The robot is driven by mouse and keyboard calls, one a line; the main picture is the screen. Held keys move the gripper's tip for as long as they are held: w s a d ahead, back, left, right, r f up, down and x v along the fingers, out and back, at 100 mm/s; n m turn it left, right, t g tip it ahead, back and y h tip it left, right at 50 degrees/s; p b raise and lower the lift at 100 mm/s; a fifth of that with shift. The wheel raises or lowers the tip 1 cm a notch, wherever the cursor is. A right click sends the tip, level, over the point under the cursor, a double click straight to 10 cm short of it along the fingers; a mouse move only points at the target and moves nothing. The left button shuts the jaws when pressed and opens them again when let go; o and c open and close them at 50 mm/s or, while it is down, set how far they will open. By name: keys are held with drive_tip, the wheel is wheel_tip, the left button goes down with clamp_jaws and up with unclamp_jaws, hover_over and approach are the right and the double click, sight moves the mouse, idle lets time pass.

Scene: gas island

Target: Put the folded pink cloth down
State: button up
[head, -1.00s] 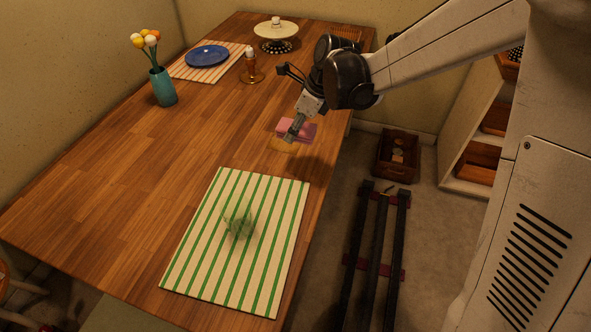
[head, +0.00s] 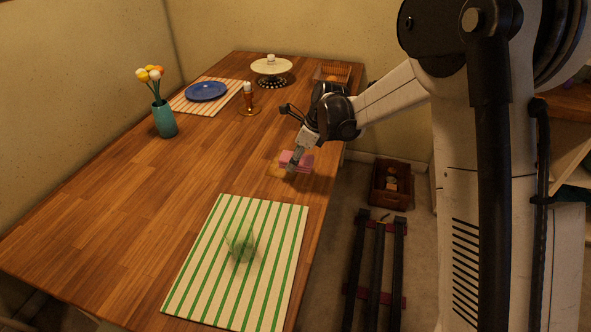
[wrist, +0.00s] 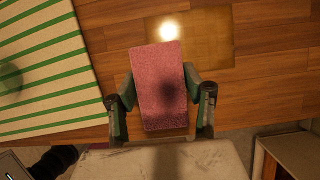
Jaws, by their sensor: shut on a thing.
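The folded pink cloth (head: 303,160) is in my gripper (head: 295,157), over the right edge area of the wooden table. In the wrist view the cloth (wrist: 160,85) is a flat pink rectangle between the two fingers (wrist: 158,100), which are shut on it. A tan square patch (head: 277,170) lies on the table just beside and partly under the cloth; it also shows in the wrist view (wrist: 212,48). The cloth seems to be a little above the table, but the exact gap cannot be told.
A striped green placemat (head: 205,270) with a clear greenish glass (head: 241,245) lies nearer. A teal vase (head: 165,120), candle holder (head: 249,103), blue plate (head: 206,91), cake stand (head: 271,70) and wire basket (head: 332,74) stand farther back. The table's middle is clear.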

sight(295, 175)
drive_tip(key=shift+w+d+f, duration=0.1)
drive_tip(key=shift+w+f, duration=0.45)
drive_tip(key=shift+w, duration=0.15)
drive_tip(key=shift+f+b, duration=0.35)
drive_tip(key=shift+f, duration=1.5)
drive_tip(key=shift+f, duration=0.25)
drive_tip(key=o, duration=1)
